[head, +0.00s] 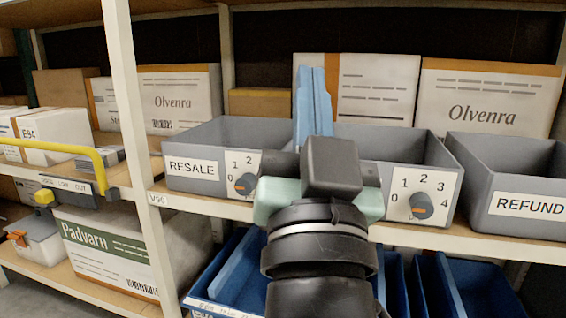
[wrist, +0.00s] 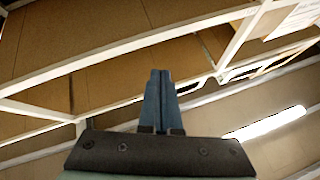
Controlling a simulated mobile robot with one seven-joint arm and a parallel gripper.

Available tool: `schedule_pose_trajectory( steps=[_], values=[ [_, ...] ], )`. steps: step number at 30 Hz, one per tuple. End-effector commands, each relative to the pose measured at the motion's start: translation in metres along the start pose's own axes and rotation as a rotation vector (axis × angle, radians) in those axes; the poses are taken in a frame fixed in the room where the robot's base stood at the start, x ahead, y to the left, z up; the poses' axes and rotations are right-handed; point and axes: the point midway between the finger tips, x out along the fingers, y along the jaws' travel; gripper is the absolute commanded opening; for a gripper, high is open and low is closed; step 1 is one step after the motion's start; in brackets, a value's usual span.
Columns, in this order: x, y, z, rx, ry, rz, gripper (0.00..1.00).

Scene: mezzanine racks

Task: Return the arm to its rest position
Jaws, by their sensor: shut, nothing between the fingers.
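My gripper (head: 314,100) stands upright in the middle of the head view, in front of the shelf of grey bins. Its blue fingers are together with nothing between them. In the wrist view my gripper (wrist: 160,80) also shows shut and empty, pointing at the brown underside of a deck and a ceiling lamp. My wrist and arm links cover part of the middle grey bin and its label.
A grey RESALE bin (head: 190,168), a middle grey bin (head: 390,165) and a REFUND bin (head: 528,203) line the shelf. Dials with numbers sit on two fronts. Blue bins (head: 470,290) stand below. A white post (head: 128,100) and yellow bar (head: 60,147) are at left.

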Motion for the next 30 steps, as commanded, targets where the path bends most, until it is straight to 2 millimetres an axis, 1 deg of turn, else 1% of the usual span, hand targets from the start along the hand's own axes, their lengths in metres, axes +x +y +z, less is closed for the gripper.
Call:
schedule_pose_trajectory(
  steps=[1, 2, 3, 4, 5, 6, 30],
  values=[
    [-0.002, -0.019, -0.043, -0.063, 0.07, -0.023, 0.0],
    [-0.006, -0.029, -0.065, -0.102, 0.109, -0.032, 0.0],
    [-0.014, -0.04, -0.092, -0.154, 0.159, -0.04, 0.0],
    [-0.02, -0.048, -0.113, -0.192, 0.199, -0.043, 0.0],
    [-0.005, -0.048, -0.121, -0.191, 0.182, -0.038, 0.0],
    [0.006, -0.049, -0.13, -0.187, 0.175, -0.037, 0.0],
    [0.152, -0.088, -0.321, -0.179, 0.171, -0.039, 0.0]
  ],
)
